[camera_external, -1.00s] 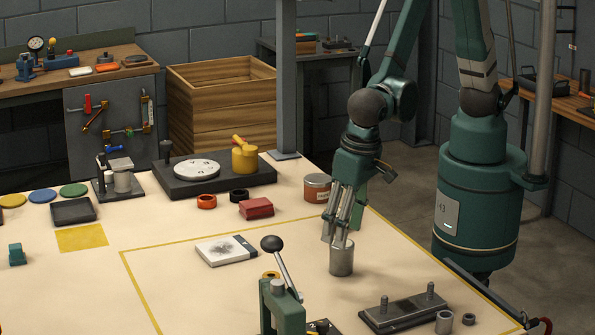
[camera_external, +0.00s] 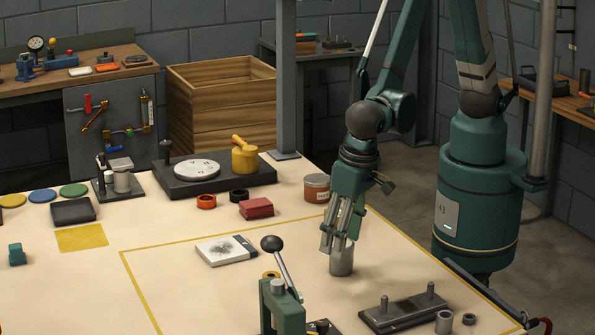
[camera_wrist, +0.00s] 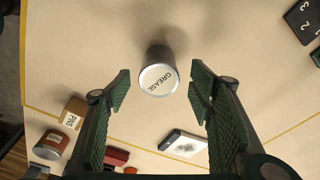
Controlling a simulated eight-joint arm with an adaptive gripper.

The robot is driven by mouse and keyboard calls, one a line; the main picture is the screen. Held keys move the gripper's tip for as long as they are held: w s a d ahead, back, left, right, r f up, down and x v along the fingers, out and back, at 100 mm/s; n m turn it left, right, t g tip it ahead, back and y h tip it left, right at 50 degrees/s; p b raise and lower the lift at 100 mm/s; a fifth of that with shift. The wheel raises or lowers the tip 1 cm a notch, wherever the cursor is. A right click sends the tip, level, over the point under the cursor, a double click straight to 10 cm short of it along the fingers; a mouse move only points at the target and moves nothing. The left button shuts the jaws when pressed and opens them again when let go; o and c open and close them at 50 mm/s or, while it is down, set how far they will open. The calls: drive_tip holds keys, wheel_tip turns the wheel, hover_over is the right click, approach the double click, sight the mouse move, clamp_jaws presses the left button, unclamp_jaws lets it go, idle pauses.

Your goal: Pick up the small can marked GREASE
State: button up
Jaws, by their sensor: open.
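The small can (camera_external: 341,264) is a grey metal cylinder standing upright on the cream table. In the wrist view its pale round lid (camera_wrist: 158,80) reads GREASE. My gripper (camera_external: 340,243) points down over the can, with its fingers in front of the can's upper part in the outside view. In the wrist view my gripper (camera_wrist: 160,88) is open, with one finger on each side of the can and visible gaps between. It holds nothing. How far down the can the fingertips reach is hard to tell.
An orange-brown labelled tin (camera_external: 317,188) and a red block (camera_external: 256,208) stand behind the can. A white booklet-like box (camera_external: 226,250) lies to its left. A green lever press (camera_external: 283,305) and a grey two-post fixture (camera_external: 403,312) are nearer the front.

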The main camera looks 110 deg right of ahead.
drive_tip(key=shift+w+d+f+b, duration=0.15)
drive_tip(key=shift+f+b, duration=0.1)
drive_tip(key=shift+f, duration=1)
drive_tip(key=shift+s+d+f+b, duration=0.1)
drive_tip(key=shift+f+b, duration=0.1)
drive_tip(key=shift+f, duration=1)
drive_tip(key=c, duration=1.1)
drive_tip(key=shift+r, duration=0.2)
drive_tip(key=shift+r+p, duration=0.75)
drive_tip(key=shift+r, duration=4.1)
